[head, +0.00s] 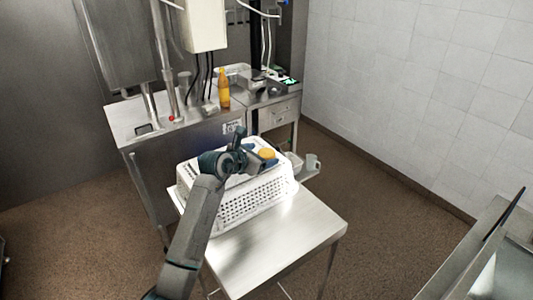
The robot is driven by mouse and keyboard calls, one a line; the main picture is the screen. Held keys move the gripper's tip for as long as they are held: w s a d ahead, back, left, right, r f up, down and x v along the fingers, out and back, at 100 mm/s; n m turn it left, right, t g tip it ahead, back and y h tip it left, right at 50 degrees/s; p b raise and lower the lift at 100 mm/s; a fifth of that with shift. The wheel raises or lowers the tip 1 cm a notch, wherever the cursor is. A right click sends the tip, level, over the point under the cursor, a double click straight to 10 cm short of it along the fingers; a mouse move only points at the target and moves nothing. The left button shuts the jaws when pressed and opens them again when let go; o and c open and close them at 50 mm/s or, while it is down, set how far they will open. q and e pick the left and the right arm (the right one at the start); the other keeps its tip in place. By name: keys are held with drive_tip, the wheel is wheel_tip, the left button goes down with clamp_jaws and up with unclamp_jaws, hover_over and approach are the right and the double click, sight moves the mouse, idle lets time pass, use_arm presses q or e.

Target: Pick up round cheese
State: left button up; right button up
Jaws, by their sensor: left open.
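A round yellow-orange object (267,153), which looks like the round cheese, shows at the top of a white perforated basket (240,208). The basket stands on a metal table. My left gripper (262,160) is open, right beside the cheese and over the basket. Its dark wrist hides part of the basket's top. I cannot tell whether the fingers touch the cheese. My right gripper is not in view.
The front of the metal table (282,248) is bare. Behind it stands a steel counter (180,136) with an orange bottle (223,90). A pale mug-like container (312,162) is right of the basket. A tiled wall stands at right.

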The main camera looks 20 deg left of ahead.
sight(265, 153)
use_arm(q)
drive_tip(key=p+x, duration=0.2)
drive_tip(key=x, duration=0.1)
drive_tip(key=shift+a+f, duration=0.1)
drive_tip(key=shift+x, duration=0.8)
drive_tip(key=shift+s+f, duration=0.1)
drive_tip(key=shift+f, duration=0.05)
drive_tip(key=c, duration=1)
drive_tip(key=shift+c, duration=0.5)
